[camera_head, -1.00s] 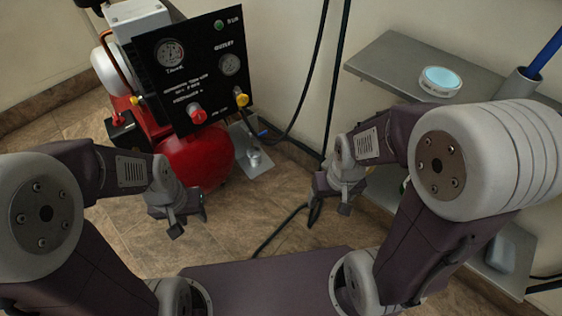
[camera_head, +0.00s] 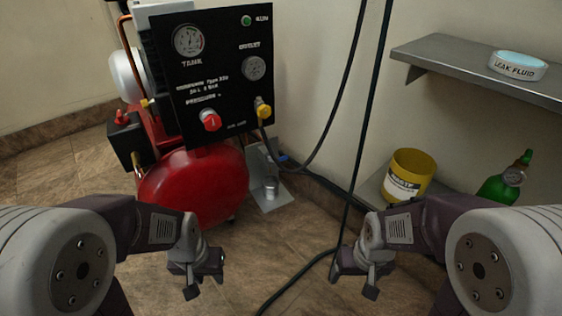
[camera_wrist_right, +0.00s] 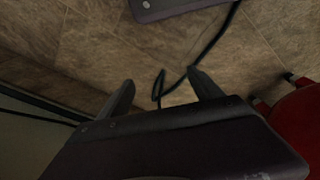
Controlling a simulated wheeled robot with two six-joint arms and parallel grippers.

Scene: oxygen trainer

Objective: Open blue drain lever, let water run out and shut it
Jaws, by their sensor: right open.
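A small blue lever (camera_head: 283,158) shows to the right of the red tank (camera_head: 200,185), low down by a metal bracket. It is small, and its exact position is hard to read. A silver cup (camera_head: 270,186) stands on a metal plate (camera_head: 277,201) just below it. My left gripper (camera_head: 204,278) is open and empty, in front of and below the tank, apart from the lever. My right gripper (camera_head: 355,281) is open and empty, right of the hose. In the right wrist view its two fingers (camera_wrist_right: 163,90) are spread above the tiled floor.
A black gauge panel (camera_head: 222,80) with a red knob (camera_head: 210,119) and a yellow knob (camera_head: 262,108) stands above the tank. Dark hoses (camera_head: 345,205) hang down and cross the floor. A shelf (camera_head: 455,68) at right carries a leak fluid dish (camera_head: 518,67); a yellow bin (camera_head: 407,175) and green bottle (camera_head: 503,182) sit below.

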